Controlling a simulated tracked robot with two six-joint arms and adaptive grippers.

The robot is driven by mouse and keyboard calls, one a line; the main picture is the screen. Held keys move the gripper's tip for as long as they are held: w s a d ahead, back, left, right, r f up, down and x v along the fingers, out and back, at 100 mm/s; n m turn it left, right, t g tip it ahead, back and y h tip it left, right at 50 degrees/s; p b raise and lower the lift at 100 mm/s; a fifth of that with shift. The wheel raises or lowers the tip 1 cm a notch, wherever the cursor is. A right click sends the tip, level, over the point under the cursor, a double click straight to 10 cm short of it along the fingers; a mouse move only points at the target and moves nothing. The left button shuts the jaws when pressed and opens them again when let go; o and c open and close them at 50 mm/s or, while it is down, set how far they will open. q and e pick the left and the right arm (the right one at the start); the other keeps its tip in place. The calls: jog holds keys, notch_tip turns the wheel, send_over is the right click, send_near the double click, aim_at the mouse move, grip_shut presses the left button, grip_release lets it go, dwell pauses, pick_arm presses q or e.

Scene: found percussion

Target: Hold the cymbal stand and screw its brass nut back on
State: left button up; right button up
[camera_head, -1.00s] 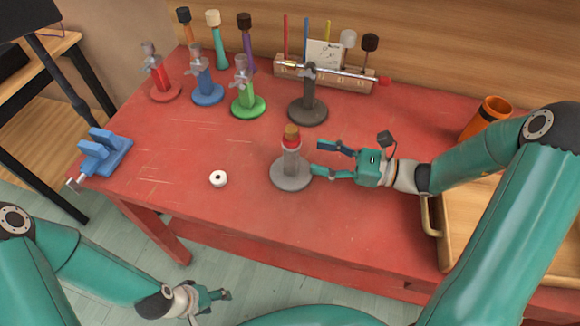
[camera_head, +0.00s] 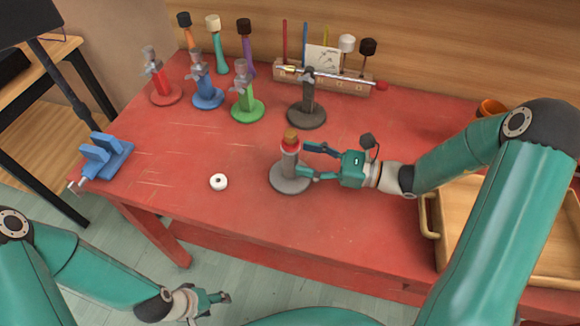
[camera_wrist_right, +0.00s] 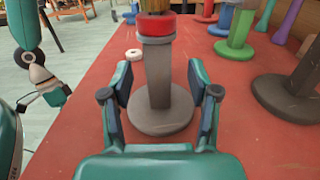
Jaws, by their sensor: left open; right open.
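The grey cymbal stand (camera_head: 287,180) stands upright on the red table, with a round base and a post. A red band (camera_head: 290,146) circles the post near its top, and a brass-coloured piece (camera_head: 291,136) sits above it. I cannot tell whether that piece is the nut. My right gripper (camera_head: 307,160) is open at the post, coming from the right. In the right wrist view, the post (camera_wrist_right: 158,75) shows between its spread fingers, with no visible grip. My left gripper (camera_head: 219,297) is open and empty, low in front of the table.
A white ring (camera_head: 219,182) lies left of the stand. Red, blue, green (camera_head: 243,103) and dark (camera_head: 307,112) clamp stands are at the back. A blue vise (camera_head: 104,156) is at the left edge, a wooden tray (camera_head: 436,215) at right. Table front left is mostly clear.

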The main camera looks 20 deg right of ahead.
aim_at(297, 158)
jog(key=x, duration=0.4)
jog(key=shift+a+f+p, duration=0.15)
jog(key=shift+a+p, duration=0.05)
jog(key=shift+p, duration=0.2)
grip_shut()
